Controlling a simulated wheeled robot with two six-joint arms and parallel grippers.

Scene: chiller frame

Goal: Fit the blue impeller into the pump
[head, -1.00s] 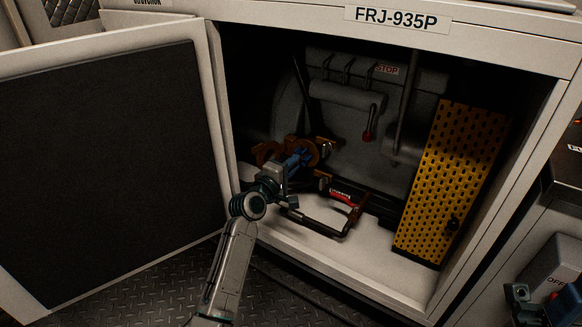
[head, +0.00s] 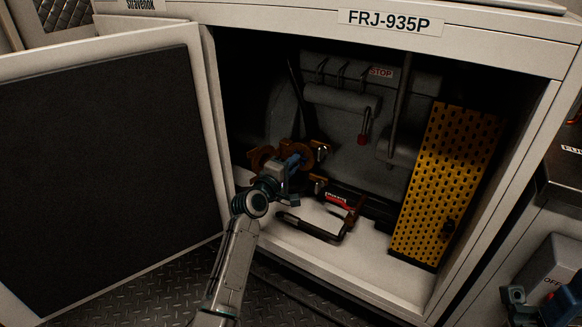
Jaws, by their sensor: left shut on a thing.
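The blue impeller (head: 297,161) is inside the open cabinet, partly hidden by my left gripper. My left gripper (head: 288,168) is shut on it. The impeller is in front of the orange-brown round pump body (head: 264,158), overlapping its ring opening in the head view. I cannot tell whether the impeller touches the pump or sits in it, as the area is dark and small.
The white cabinet door (head: 212,130) stands open at left. A red-and-black tool (head: 338,199) and a bent dark handle (head: 322,236) lie on the cabinet floor. A yellow perforated panel (head: 445,180) stands at right. A red padlock (head: 362,139) hangs at the back.

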